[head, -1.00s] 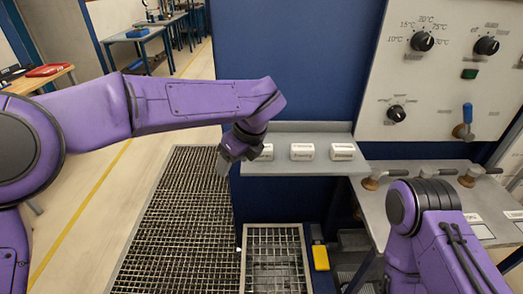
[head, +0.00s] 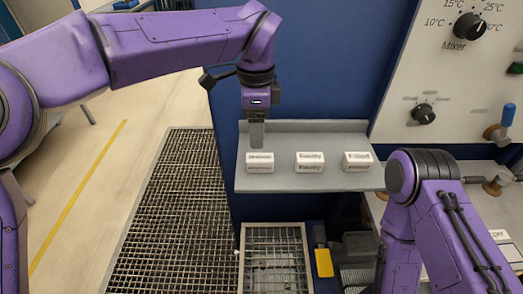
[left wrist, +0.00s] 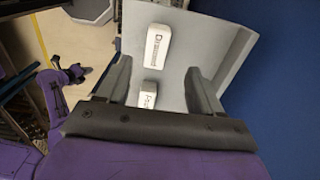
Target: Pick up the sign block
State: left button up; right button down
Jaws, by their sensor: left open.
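Three white sign blocks with dark print stand in a row on a grey shelf (head: 330,183): a left one (head: 259,162), a middle one (head: 309,162) and a right one (head: 357,161). My left gripper (head: 257,143) points down just above and behind the left block, empty. In the left wrist view its two fingers (left wrist: 161,88) are spread. One block (left wrist: 148,94) shows between them, partly hidden by the gripper body, and another block (left wrist: 158,43) lies farther out. I cannot tell whether the fingers touch the near block. My right gripper is out of view.
A panel with knobs (head: 470,27) and a blue-handled lever (head: 507,115) rises at the right. A blue wall (head: 310,60) stands behind the shelf. Metal grating (head: 165,220) covers the floor below left. My right arm stands right of the shelf.

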aim_at(260, 157)
pick_arm(q)
jog(key=f, duration=0.2)
jog(key=s+f, duration=0.1)
jog(key=shift+f+p, duration=0.35)
jog(key=shift+f, duration=0.05)
jog(key=f, duration=0.1)
jog(key=f+p, duration=0.1)
jog(key=f, duration=0.1)
jog(key=f+p, duration=0.1)
jog(key=f, duration=0.1)
jog(key=shift+w+d+f, duration=0.1)
jog(key=shift+w+d, duration=0.2)
jog(key=shift+d, duration=0.05)
jog(key=shift+s+a+f, duration=0.1)
jog(key=shift+a+f, duration=0.05)
jog(key=shift+f, duration=0.05)
jog(key=c, duration=1.1)
